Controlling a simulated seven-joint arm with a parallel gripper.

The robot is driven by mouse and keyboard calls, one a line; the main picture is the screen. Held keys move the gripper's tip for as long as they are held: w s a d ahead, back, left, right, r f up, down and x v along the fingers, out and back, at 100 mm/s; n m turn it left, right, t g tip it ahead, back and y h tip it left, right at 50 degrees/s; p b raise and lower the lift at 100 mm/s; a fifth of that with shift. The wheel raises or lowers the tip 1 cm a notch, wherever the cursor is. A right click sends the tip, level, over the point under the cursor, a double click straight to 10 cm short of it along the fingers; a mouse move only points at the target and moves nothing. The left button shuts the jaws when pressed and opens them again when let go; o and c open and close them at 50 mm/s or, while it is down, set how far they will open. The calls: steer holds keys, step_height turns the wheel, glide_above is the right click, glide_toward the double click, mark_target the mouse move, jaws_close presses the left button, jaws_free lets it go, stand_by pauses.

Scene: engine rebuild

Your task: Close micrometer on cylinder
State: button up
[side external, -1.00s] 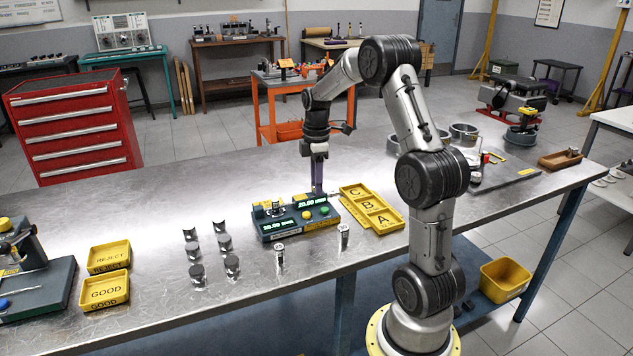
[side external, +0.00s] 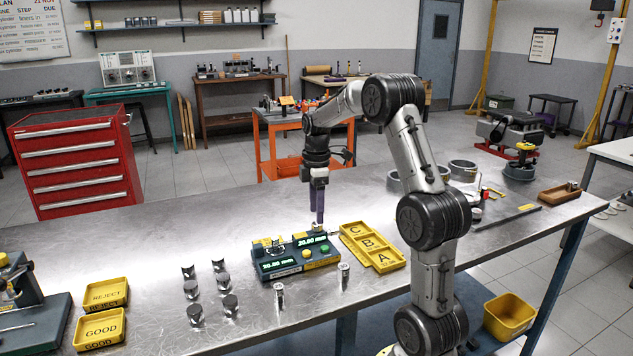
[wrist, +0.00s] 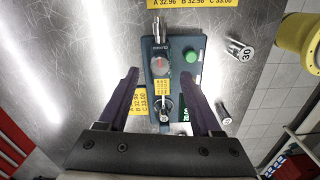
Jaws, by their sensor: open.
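The micrometer unit (side external: 290,266) is a dark blue-green block on the bench, with green displays reading about 20.00 mm and yellow and green buttons. In the wrist view the unit (wrist: 158,86) shows a round red-marked dial, a yellow label and a silver barrel (wrist: 159,32). A small silver cylinder (wrist: 165,106) sits on the unit near the label. My gripper (side external: 318,224) points down over the unit's far right end. In the wrist view my gripper (wrist: 160,76) is open, its purple fingers on either side of the unit. Whether they touch it cannot be told.
A yellow A-B-C tray (side external: 398,264) lies right of the unit. Silver cylinders (side external: 344,276) stand in front, and several more (side external: 195,314) stand left. GOOD (side external: 99,344) and REJECT (side external: 105,304) trays are further left.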

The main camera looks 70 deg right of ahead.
mark_target(315, 223)
step_height(315, 223, up, 10)
steer(key=shift+r, duration=0.2)
stand_by(0.4)
steer(key=s+a+r+n+t, duration=0.15)
steer(key=a+r, duration=0.25)
steer(key=a, duration=0.7)
steer(key=s+a+r+n+t, duration=0.1)
steer(key=s+a+r, duration=0.15)
steer(key=a, duration=0.75)
steer(key=s+a+f+m+t, duration=0.3)
steer(key=s+a+f+m, duration=0.5)
steer(key=s+f+m, duration=0.2)
steer(key=shift+s+a, duration=0.25)
steer(key=shift+a, duration=0.05)
